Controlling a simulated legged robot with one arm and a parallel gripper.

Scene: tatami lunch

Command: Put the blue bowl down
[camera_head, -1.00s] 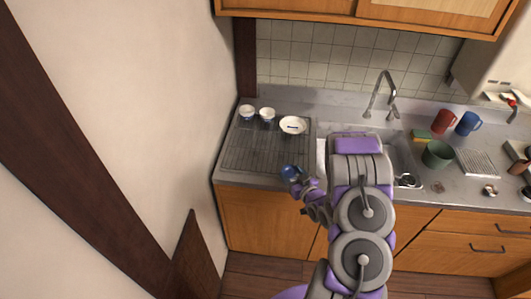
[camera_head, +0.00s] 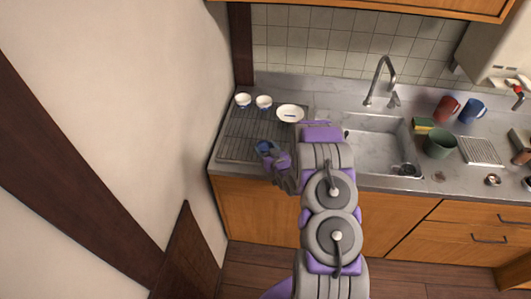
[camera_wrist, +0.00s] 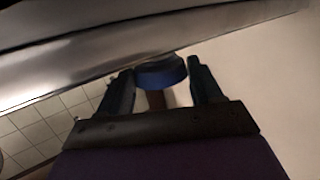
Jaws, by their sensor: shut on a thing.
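The blue bowl (camera_head: 264,147) is small and dark blue. It is held at the tip of my gripper (camera_head: 268,155), over the front part of the ribbed drainboard in the head view. In the wrist view the blue bowl (camera_wrist: 160,72) sits between the two dark fingers of my gripper (camera_wrist: 160,85), which is shut on it. I cannot tell whether the bowl touches the drainboard (camera_head: 235,145). My wrist hides part of the bowl in the head view.
The sink (camera_head: 375,150) is to the right. A green pot (camera_head: 439,144), a red mug (camera_head: 446,109) and a blue mug (camera_head: 472,110) stand farther right. The drainboard's middle is clear.

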